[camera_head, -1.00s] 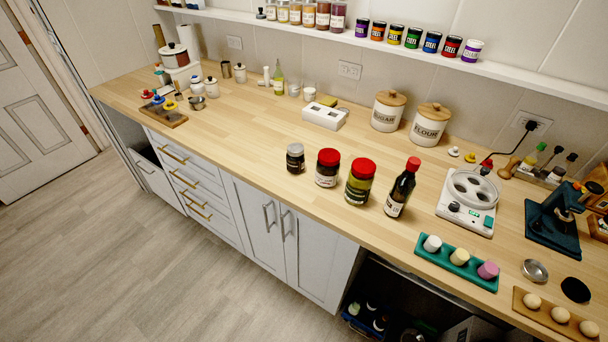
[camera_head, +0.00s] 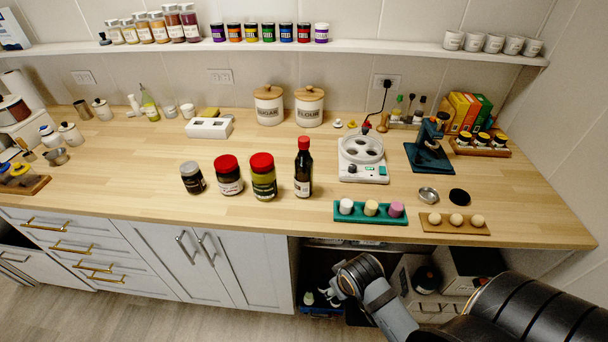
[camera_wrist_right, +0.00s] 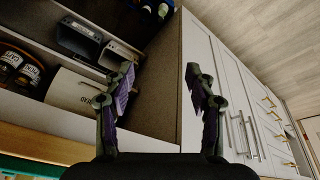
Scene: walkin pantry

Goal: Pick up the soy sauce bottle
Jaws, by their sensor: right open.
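The soy sauce bottle (camera_head: 303,170), dark with a red cap and a pale label, stands upright on the wooden counter (camera_head: 130,190) in the head view, right of two red-lidded jars. My right arm enters that view from the lower right, below the counter edge, and its gripper is not clear there. In the right wrist view my right gripper (camera_wrist_right: 160,95) is open and empty, its fingers wide apart in front of the cabinet fronts and open shelf. The bottle is not in the wrist view. My left gripper is not in view.
A teal tray (camera_head: 350,217) and a white appliance (camera_head: 362,172) are to the right. Clear counter lies behind the bottle.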

